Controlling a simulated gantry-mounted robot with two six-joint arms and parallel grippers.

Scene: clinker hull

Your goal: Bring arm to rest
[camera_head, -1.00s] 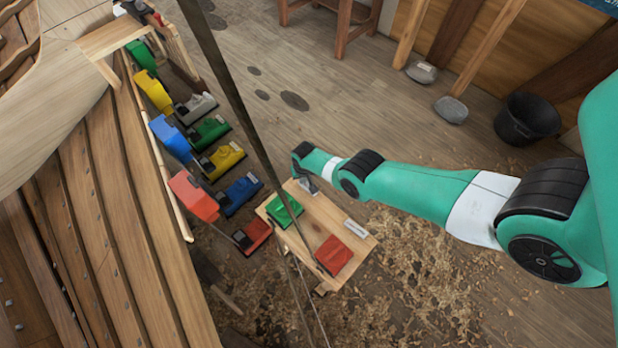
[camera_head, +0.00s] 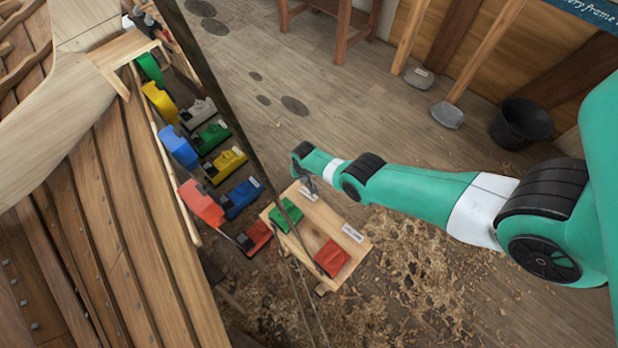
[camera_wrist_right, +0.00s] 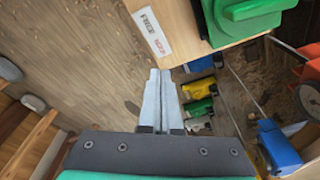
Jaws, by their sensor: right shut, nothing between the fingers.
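My right arm (camera_head: 430,195) comes in from the right in the head view, green with black and white bands. Its gripper (camera_head: 308,184) is at the far end of a small wooden bench, close to a white label there. In the right wrist view my right gripper (camera_wrist_right: 161,86) has its grey fingers together with nothing between them. The fingertips show beside the corner of the wooden bench (camera_wrist_right: 180,35); I cannot tell if they touch it. My left gripper is not in view.
Several coloured clamps line the wooden hull (camera_head: 120,210) on the left. A dark rope or post crosses in front. A black bucket (camera_head: 522,124) stands on the floor; open floor (camera_head: 330,110) lies behind the gripper.

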